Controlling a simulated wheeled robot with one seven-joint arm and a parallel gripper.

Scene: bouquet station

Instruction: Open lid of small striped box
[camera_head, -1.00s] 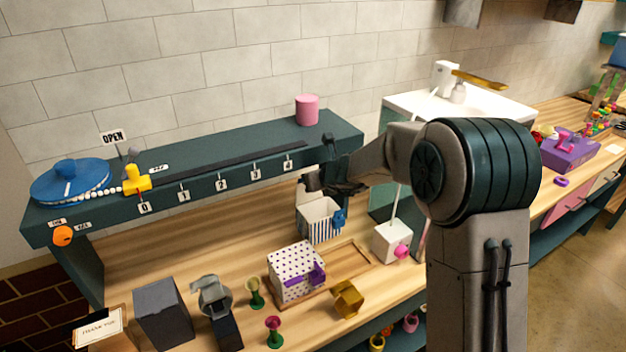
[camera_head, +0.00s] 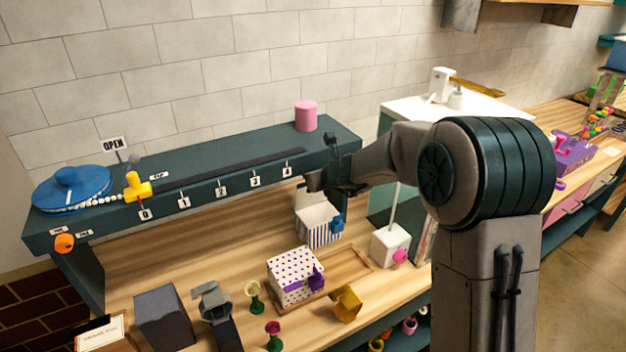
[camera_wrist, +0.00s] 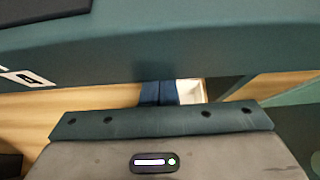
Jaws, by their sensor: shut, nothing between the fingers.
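The small striped box (camera_head: 318,232) stands on the wooden counter below the shelf, white with dark blue stripes and a blue piece (camera_head: 338,222) on its front right. Its lid (camera_head: 304,197) appears raised at the back, and the white inside shows. My gripper (camera_head: 316,181) is just above the raised lid, close to the shelf front; whether it touches the lid I cannot tell. In the wrist view two dark blue fingers (camera_wrist: 158,92) are together, with a white surface (camera_wrist: 190,90), probably the box, beside them.
The teal shelf (camera_head: 230,187) with number tags runs close behind my gripper. A polka-dot box (camera_head: 295,278) stands in front, and a white cube (camera_head: 389,246) with a pink knob stands to the right. A wooden tray (camera_head: 350,262) lies between them.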

